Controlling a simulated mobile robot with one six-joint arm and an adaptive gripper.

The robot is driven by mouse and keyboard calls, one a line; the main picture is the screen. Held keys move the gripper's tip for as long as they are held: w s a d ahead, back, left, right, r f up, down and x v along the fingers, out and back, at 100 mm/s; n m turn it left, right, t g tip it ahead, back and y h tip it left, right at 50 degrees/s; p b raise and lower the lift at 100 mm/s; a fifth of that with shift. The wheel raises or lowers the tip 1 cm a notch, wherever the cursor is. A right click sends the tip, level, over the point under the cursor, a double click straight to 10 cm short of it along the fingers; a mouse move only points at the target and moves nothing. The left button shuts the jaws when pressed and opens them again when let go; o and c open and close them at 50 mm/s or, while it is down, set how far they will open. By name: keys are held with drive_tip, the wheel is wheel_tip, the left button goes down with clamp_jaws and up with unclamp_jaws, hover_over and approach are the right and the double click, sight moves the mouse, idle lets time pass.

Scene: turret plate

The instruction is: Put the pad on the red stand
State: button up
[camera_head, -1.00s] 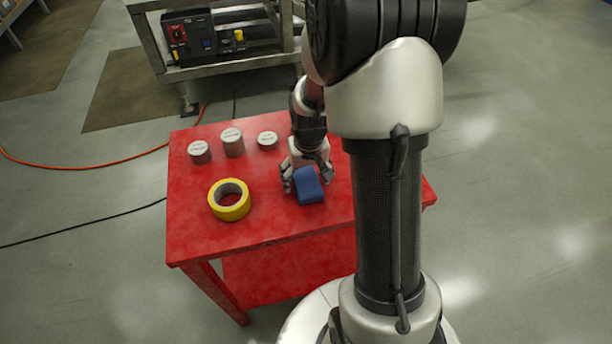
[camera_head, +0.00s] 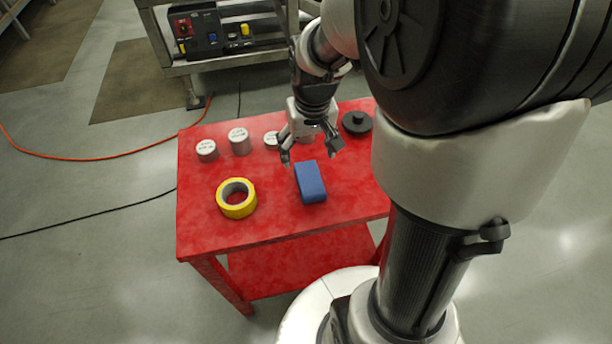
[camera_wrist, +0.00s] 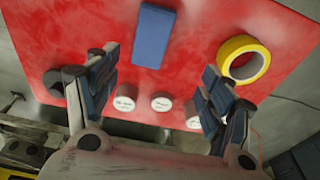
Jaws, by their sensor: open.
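The blue pad (camera_head: 310,181) lies flat on the red top of the stand (camera_head: 262,226), right of its middle. It also shows in the wrist view (camera_wrist: 153,36), near the top and beyond my fingertips. My gripper (camera_head: 312,150) is open and empty above the stand, just behind the pad and apart from it. In the wrist view both fingers of my gripper (camera_wrist: 165,75) are spread wide with nothing between them.
A yellow tape roll (camera_head: 236,211) lies left of the pad. Two white-topped grey cylinders (camera_head: 239,142) (camera_head: 206,151) and a lower one (camera_head: 272,141) stand at the back. A black knobbed disc (camera_head: 357,122) lies at the back right. The front left top is bare.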

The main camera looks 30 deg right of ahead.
drive_tip(key=s+a+r+n+t, duration=0.1)
drive_tip(key=s+a+r, duration=0.4)
drive_tip(key=s, duration=0.3)
drive_tip(key=s+a+r+n+t, duration=0.1)
drive_tip(key=s+a+r, duration=0.4)
drive_tip(key=s, duration=0.3)
drive_tip(key=shift+s+a+r+n+t, duration=0.3)
drive_tip(key=shift+a+r+n+t, duration=0.1)
drive_tip(key=shift+r, duration=0.15)
drive_tip(key=shift+c, duration=0.5)
